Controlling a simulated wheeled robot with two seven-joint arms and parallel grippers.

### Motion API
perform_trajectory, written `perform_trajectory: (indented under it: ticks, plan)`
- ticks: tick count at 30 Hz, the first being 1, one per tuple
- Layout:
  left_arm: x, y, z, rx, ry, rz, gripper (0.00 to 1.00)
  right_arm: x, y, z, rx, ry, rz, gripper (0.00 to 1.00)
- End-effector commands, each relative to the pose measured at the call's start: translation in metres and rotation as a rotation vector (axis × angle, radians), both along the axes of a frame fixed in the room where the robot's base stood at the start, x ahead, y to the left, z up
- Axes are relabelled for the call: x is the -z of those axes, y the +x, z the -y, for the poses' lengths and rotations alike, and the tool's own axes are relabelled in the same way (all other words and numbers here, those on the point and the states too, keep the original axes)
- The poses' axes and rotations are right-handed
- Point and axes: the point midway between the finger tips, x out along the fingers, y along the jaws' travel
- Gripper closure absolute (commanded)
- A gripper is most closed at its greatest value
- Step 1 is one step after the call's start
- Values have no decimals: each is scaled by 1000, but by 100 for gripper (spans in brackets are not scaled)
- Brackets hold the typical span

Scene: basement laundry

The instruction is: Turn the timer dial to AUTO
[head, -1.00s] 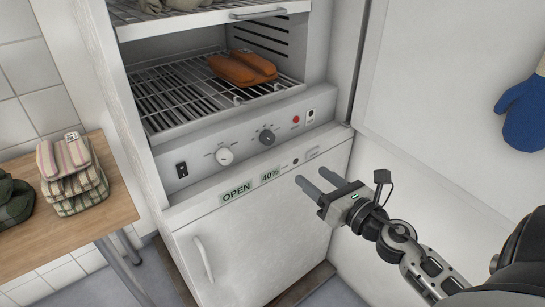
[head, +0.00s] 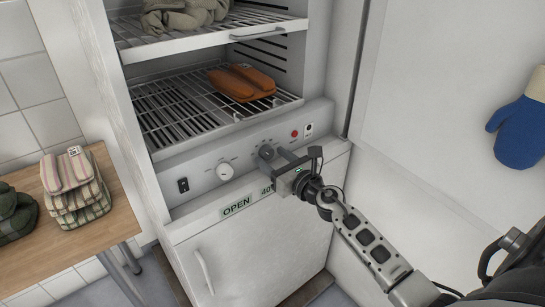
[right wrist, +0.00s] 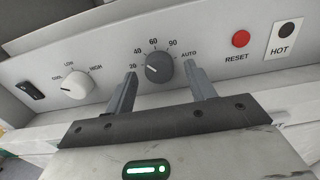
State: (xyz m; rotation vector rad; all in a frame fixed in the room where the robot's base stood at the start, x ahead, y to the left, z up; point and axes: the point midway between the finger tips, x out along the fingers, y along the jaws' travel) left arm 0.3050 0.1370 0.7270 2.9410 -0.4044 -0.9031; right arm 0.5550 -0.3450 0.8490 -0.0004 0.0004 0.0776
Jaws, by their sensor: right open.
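The timer dial (right wrist: 159,67) is a dark grey round knob on the cabinet's control panel. Numbers and the word AUTO (right wrist: 189,54) are printed around it, AUTO at its upper right. Its light pointer mark appears to face left, near the lowest number. My right gripper (right wrist: 161,76) is open, its two fingers on either side of the dial with gaps showing. In the head view my right gripper (head: 277,158) is at the panel and partly covers the dial (head: 266,151). My left gripper is not in view.
A white knob (right wrist: 74,85) and black switch (right wrist: 30,90) are left of the dial. A red RESET button (right wrist: 241,39) and HOT lamp (right wrist: 285,31) are right. Orange mitts (head: 241,82) lie on the rack above. A wooden table (head: 85,232) with folded cloths stands left.

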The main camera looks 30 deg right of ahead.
Motion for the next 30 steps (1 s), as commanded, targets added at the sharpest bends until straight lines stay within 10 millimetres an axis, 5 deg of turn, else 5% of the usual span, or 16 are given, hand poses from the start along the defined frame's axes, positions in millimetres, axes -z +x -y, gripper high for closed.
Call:
perform_trajectory:
  ticks: [11, 17, 30]
  plan:
    - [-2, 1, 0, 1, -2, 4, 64, 0, 8, -1, -1, 0, 0, 45]
    - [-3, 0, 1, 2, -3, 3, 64, 0, 8, -1, -1, 0, 0, 90]
    - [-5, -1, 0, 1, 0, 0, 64, -1, 7, -1, -1, 73, -7, 90]
